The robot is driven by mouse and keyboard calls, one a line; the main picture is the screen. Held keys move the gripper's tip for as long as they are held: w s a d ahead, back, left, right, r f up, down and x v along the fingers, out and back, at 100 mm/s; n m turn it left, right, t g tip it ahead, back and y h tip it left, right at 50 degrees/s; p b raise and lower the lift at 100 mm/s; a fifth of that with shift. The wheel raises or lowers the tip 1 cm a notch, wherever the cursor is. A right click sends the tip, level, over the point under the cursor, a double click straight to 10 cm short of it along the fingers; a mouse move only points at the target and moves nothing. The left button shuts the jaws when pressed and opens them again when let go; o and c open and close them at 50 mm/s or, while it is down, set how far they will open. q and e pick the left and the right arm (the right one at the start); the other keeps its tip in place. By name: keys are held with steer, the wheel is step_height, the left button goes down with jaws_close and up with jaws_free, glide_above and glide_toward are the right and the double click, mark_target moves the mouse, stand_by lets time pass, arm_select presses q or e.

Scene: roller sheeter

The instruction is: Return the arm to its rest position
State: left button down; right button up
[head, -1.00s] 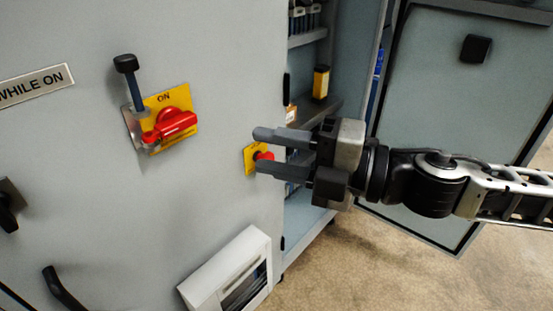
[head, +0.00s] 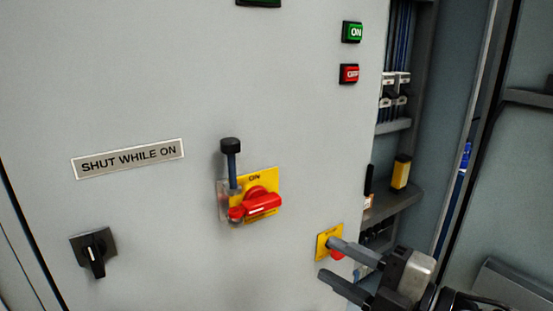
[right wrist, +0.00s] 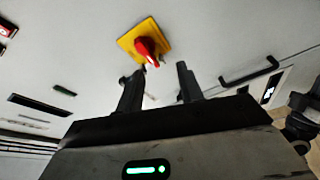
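My right gripper (head: 327,258) is at the lower right of the head view, in front of the cabinet. Its two fingers are apart with nothing between them. The right wrist view also shows the spread, empty fingers (right wrist: 158,85). A red rotary handle (head: 262,204) on a yellow ON plate (head: 240,180) is further left, clear of the gripper.
The grey cabinet front (head: 130,225) carries a black knob (head: 94,252), a SHUT WHILE ON label (head: 128,159), a green ON button (head: 352,32) and a red button (head: 349,74). An open compartment with shelves (head: 392,200) and an open door (head: 525,190) are at the right.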

step_height(320, 180, down, 10)
steer(key=w+r+m+t+h, duration=0.15)
steer(key=m+h, duration=0.25)
steer(key=m, duration=0.5)
steer(key=s+d+f+m+g+h, duration=0.2)
steer(key=s+f+m, duration=0.4)
steer(key=f, duration=0.5)
steer(key=s+d+f+m+g+h, duration=0.1)
steer(key=s+f+m+h, duration=0.3)
steer(key=f, duration=0.8)
steer(key=shift+s+d+m+g, duration=0.4)
steer(key=shift+s+m+g, duration=0.05)
steer(key=shift+s+m, duration=0.65)
steer(key=shift+r, duration=0.1)
